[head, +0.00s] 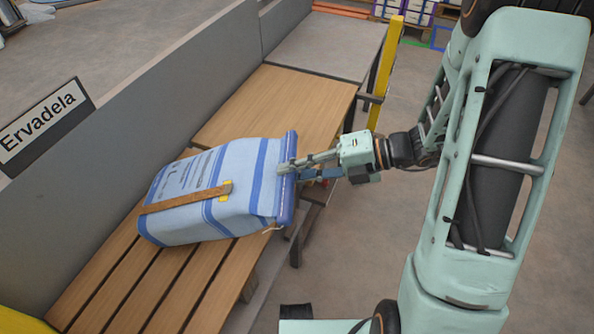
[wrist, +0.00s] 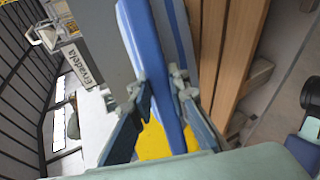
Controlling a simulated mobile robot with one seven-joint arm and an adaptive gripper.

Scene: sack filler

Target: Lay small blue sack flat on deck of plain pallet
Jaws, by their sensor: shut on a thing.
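The small blue sack (head: 200,193) is light blue with darker stripes, a brown strap and a yellow tag. In the head view it lies on its side over the slatted wooden deck of the pallet (head: 108,285); whether its whole underside touches the slats is hidden. My gripper (head: 285,168) is shut on the sack's rolled dark-blue top edge, at the sack's right end. In the wrist view the fingers (wrist: 162,95) pinch this blue roll (wrist: 145,50) from both sides, and pallet slats (wrist: 240,40) show to the right.
A smooth wooden table section (head: 275,105) lies beyond the pallet, then a grey plate (head: 330,45). A grey wall (head: 165,105) with an "Ervadela" sign (head: 45,125) runs along the left. A yellow post (head: 386,70) stands at the right. Bare slats lie in front of the sack.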

